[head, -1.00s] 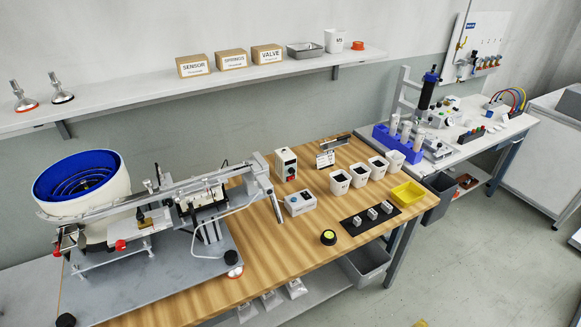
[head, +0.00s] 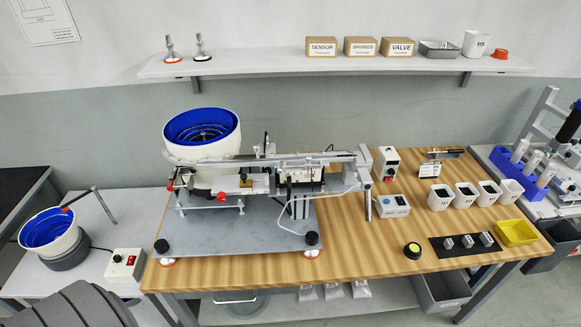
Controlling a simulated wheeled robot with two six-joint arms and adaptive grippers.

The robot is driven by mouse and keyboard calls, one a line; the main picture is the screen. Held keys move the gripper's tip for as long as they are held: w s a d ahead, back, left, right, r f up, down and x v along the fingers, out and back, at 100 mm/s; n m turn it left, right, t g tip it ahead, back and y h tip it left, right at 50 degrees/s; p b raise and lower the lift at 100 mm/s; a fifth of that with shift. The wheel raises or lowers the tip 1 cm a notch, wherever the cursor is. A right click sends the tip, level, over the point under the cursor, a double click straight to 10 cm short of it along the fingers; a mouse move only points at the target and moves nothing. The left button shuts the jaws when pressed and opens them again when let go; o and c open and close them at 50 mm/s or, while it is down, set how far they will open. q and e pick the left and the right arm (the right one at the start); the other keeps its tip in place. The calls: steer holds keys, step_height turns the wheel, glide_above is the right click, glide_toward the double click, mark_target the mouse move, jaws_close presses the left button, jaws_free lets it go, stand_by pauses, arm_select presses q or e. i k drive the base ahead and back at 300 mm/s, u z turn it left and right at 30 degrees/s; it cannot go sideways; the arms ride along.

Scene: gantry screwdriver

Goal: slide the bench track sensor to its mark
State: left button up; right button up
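The bench track (head: 290,159) is a long metal rail that runs right from the large white bowl feeder with a blue inside (head: 201,135). It stands on a grey plate on the wooden bench. Several small fittings sit along the rail, including a small upright part (head: 267,148) near its middle. I cannot tell which fitting is the sensor, and no mark can be made out at this size. Neither of my grippers is in view.
A smaller blue bowl (head: 49,231) stands at left. A shelf (head: 250,67) hangs above.

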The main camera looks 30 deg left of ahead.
mark_target(307, 163)
steer(key=z, duration=1.35)
steer(key=k, duration=0.75)
steer(key=u, duration=0.75)
steer(key=i, duration=0.5)
